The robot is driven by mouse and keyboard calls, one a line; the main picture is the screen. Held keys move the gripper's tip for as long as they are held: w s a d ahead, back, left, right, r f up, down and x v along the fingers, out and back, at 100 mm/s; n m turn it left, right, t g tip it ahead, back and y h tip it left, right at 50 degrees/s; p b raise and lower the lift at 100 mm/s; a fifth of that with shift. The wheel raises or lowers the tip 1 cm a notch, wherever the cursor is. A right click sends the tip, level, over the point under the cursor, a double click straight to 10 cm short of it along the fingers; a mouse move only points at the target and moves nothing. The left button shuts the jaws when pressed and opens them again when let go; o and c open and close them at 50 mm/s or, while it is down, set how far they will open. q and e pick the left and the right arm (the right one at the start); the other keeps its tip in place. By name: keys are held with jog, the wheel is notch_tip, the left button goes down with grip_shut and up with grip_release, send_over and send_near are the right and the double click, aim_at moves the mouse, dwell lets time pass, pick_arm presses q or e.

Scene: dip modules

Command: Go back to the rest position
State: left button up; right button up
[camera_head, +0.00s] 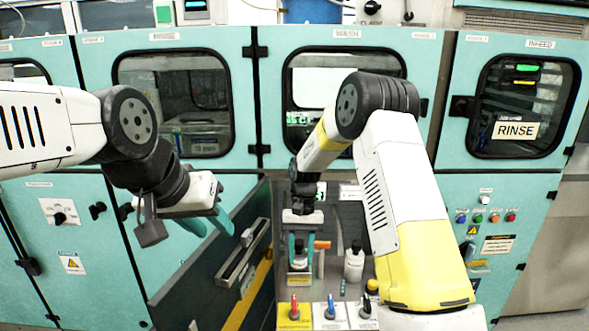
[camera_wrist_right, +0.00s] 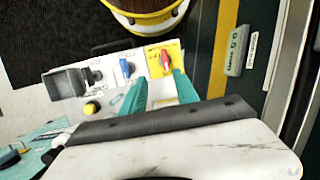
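My left gripper (camera_head: 210,226) hangs at the left of the head view, in front of the teal cabinet doors, with its teal fingers apart and nothing seen between them. My right gripper (camera_head: 300,252) points down near the middle, in front of the bench recess. A white bottle (camera_head: 299,262) shows between or behind its fingers in the head view. In the right wrist view my right gripper (camera_wrist_right: 158,88) has its teal fingers spread, and no held object shows between them.
A second white bottle (camera_head: 354,263) stands right of my right gripper. A dark panel (camera_head: 215,270) slants left of the recess.

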jog(key=s+d+r+t+y, duration=0.15)
jog(key=s+d+r, duration=0.25)
jog(key=r, duration=0.6)
jog(key=s+d+r+t, duration=0.3)
jog(key=s+d+r, duration=0.15)
jog(key=r, duration=0.55)
jog(key=s+d+r+t, duration=0.2)
jog(key=s+r, duration=0.1)
jog(key=s, duration=0.4)
jog(key=s+d+r+t, duration=0.2)
jog(key=s+r+t, duration=0.1)
jog(key=s, duration=0.4)
jog(key=shift+s, duration=0.3)
